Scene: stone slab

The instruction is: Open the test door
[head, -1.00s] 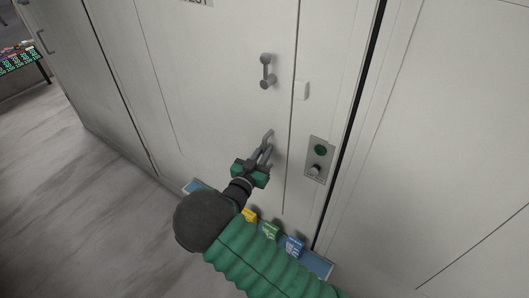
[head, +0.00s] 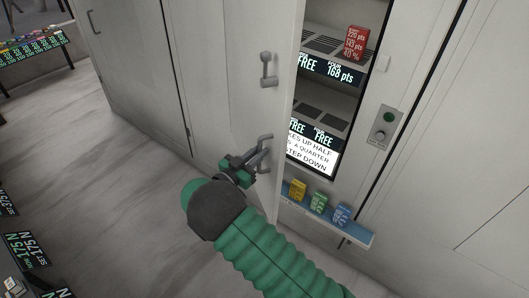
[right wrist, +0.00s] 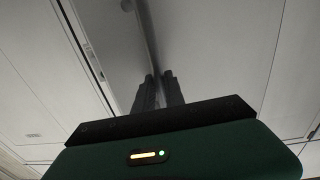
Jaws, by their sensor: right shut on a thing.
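The white test door (head: 237,110) stands partly open in the head view, swung out to the left of its opening. A grey handle (head: 266,139) sticks out from its lower part, and another grey handle (head: 267,70) sits higher up. My right gripper (head: 259,154) is shut on the lower handle. In the right wrist view my two dark fingers (right wrist: 159,90) are close together against a pale surface; the handle between them is hard to make out. My left gripper is in neither view.
Behind the door are shelves with lit price labels (head: 330,68) and a red box (head: 355,43). A blue ledge (head: 355,234) below carries small yellow, green and blue boxes. A panel with a green button (head: 388,118) is at the right. Grey floor lies open at left.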

